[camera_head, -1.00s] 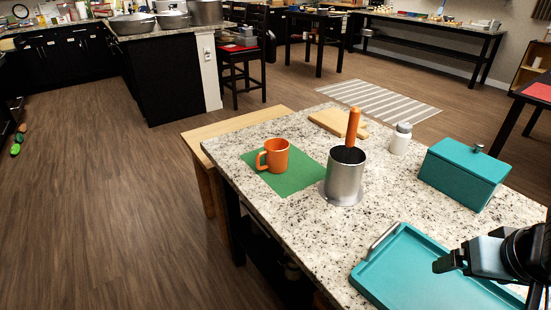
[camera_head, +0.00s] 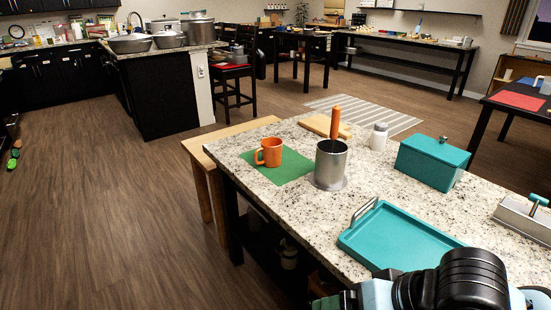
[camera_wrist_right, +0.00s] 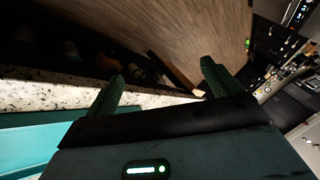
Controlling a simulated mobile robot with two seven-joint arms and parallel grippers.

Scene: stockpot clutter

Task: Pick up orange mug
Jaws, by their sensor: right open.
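The orange mug (camera_head: 269,152) stands upright on a green mat (camera_head: 294,165) near the left end of the speckled counter, its handle facing left. Nothing touches it but the mat. My right arm comes in at the bottom right of the head view, in front of the teal tray, far from the mug. In the right wrist view my right gripper (camera_wrist_right: 160,86) is open and empty, with its fingers wide apart over the counter's edge. My left gripper is not in view.
A metal pot (camera_head: 331,163) with an orange-handled tool stands just right of the mug. A cutting board (camera_head: 322,126), a white bottle (camera_head: 379,137) and a teal box (camera_head: 432,163) stand behind. A teal tray (camera_head: 400,237) lies in front. A wooden bench (camera_head: 203,158) borders the counter's left end.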

